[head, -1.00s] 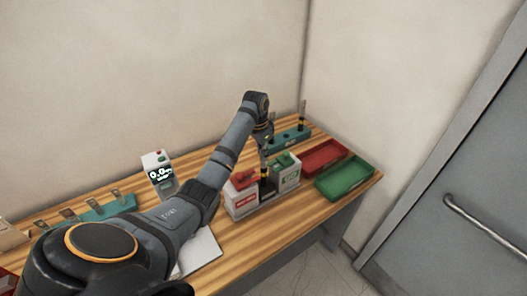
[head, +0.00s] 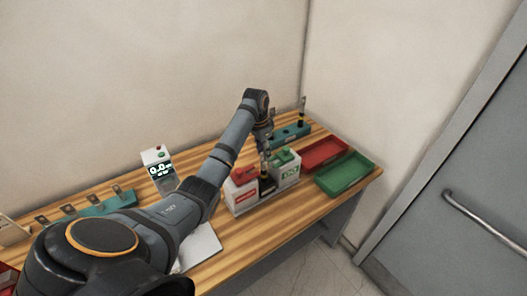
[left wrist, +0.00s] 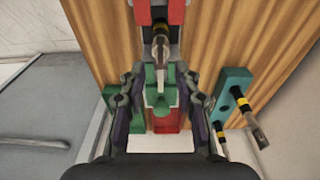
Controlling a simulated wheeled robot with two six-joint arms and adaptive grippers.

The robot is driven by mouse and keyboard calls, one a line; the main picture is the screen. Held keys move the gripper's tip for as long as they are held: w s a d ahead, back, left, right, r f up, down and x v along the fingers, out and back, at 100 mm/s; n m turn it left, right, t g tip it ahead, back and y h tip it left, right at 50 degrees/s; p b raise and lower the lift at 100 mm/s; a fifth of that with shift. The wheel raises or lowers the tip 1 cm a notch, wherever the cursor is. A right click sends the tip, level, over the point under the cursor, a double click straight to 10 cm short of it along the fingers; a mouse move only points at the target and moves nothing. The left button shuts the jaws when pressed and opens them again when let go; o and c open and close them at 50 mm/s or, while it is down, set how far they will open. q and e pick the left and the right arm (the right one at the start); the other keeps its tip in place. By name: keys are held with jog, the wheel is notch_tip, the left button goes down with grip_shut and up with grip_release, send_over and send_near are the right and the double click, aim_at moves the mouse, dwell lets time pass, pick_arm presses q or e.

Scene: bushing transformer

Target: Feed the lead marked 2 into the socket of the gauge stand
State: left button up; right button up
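A grey-white gauge stand (head: 160,171) with a lit display stands at the back left of the table. No number 2 is readable on any lead. My right gripper is not in view.
A teal rack (head: 291,133) with upright leads stands behind the holder. A red tray (head: 324,150) and green tray (head: 344,173) lie at the table's right end. Another teal rack (head: 108,204) with metal clips and a white sheet (head: 201,246) are at the left.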

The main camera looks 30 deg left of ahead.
pick_arm(q)
jog(key=r, duration=0.7)
jog(key=shift+s+a+r, duration=0.2)
jog(key=shift+s+r, duration=0.05)
jog(key=shift+s, duration=0.15)
dwell(0.3)
